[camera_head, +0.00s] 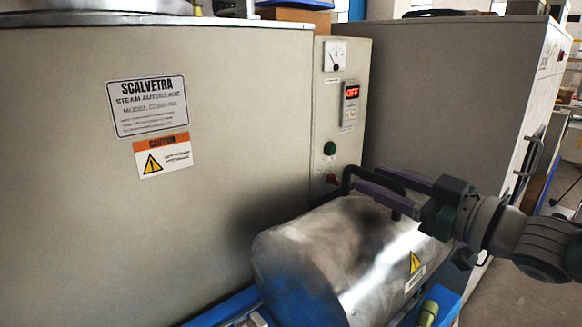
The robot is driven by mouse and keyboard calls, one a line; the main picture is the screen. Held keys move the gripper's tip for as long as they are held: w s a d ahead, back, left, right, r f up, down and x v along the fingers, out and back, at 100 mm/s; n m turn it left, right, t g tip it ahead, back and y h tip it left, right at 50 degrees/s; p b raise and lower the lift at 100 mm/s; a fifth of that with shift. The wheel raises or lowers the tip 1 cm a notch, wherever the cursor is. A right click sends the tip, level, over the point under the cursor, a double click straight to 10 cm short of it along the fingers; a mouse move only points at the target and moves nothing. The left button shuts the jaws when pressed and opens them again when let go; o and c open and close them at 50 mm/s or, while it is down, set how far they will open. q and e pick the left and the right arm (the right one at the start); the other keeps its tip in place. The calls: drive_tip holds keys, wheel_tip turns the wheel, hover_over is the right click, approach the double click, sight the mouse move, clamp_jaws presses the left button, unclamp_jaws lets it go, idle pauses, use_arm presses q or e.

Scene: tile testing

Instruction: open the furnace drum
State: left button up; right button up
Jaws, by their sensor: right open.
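The furnace drum (325,250) is a shiny metal cylinder lying on its side at the lower middle, in front of the beige cabinet. It looks closed; no opening shows. A black bar handle (346,180) rises from its top. My right gripper (370,181) reaches in from the right with its purple fingers apart. The fingertips are at the handle, just above the drum's top; whether they touch it is unclear. My gripper's fingers and body hide part of the handle and the drum's right end. My left gripper is not in view.
The beige autoclave cabinet (120,235) fills the left, with a control panel (343,110) showing a red OFF display. A grey cabinet (445,95) with a door handle stands at the right. A blue frame (225,312) lies under the drum. Open floor shows at far right.

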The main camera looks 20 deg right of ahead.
drive_tip(key=p+v, duration=0.3)
drive_tip(key=v, duration=0.4)
drive_tip(key=shift+r, duration=0.2)
drive_tip(key=shift+s+d+f, duration=0.1)
drive_tip(key=shift+s+d, duration=0.05)
drive_tip(key=shift+s, duration=0.3)
